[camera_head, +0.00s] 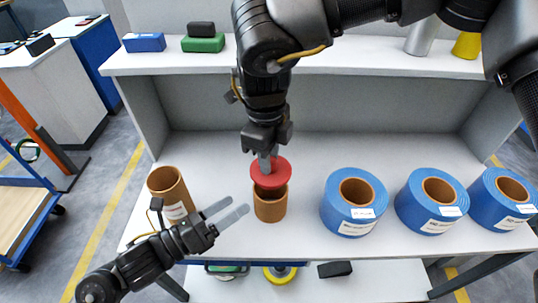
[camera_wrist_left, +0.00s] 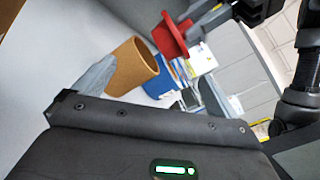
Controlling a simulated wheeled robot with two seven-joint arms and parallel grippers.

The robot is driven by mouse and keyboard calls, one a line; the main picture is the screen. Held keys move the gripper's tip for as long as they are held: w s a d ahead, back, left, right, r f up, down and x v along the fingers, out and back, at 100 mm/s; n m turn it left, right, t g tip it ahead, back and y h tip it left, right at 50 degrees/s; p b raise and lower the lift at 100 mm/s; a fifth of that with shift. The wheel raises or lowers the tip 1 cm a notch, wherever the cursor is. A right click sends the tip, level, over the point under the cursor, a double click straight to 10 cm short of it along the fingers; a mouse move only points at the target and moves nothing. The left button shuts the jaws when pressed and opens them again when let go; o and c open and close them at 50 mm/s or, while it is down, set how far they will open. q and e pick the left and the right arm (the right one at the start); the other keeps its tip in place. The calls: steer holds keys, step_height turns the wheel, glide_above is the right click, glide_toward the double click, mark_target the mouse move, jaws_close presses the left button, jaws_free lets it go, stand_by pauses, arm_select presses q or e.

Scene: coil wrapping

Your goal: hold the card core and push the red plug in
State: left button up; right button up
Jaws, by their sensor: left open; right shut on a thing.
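The card core (camera_head: 270,207), a short brown tube, stands upright on the table; it also shows in the left wrist view (camera_wrist_left: 128,72). The red plug (camera_head: 283,173) is a flanged disc, also in the left wrist view (camera_wrist_left: 169,42). My right gripper (camera_head: 265,164) is shut on the plug from above. The plug hangs over the core's mouth and hides its far rim; the left wrist view shows a gap between them. My left gripper (camera_head: 239,206) is open and empty, just left of the core, with its fingers pointing toward it.
A second brown core (camera_head: 169,190) with a white label stands at the left, behind my left arm. Several blue coils (camera_head: 346,220) stand in a row at the right. A raised shelf (camera_head: 340,65) runs along the back. The table's front edge is close to the core.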

mark_target(267, 204)
arm_select(q)
steer(key=f+m+g, duration=0.1)
steer(key=m, duration=0.1)
steer(key=f+m+y, duration=0.1)
steer(key=f+m, duration=0.1)
steer(key=m, duration=0.1)
steer(key=w+f+m+g, duration=0.1)
steer(key=m, duration=0.1)
steer(key=shift+d+f+m+g+y, duration=0.3)
steer(key=shift+d+y, duration=0.05)
steer(key=shift+y, duration=0.05)
steer(key=shift+w+a+f+m+g, duration=0.15)
steer(key=shift+a+f+m+g, duration=0.15)
steer(key=shift+f+m, duration=0.55)
steer(key=shift+x, duration=5)
steer(key=c, duration=0.7)
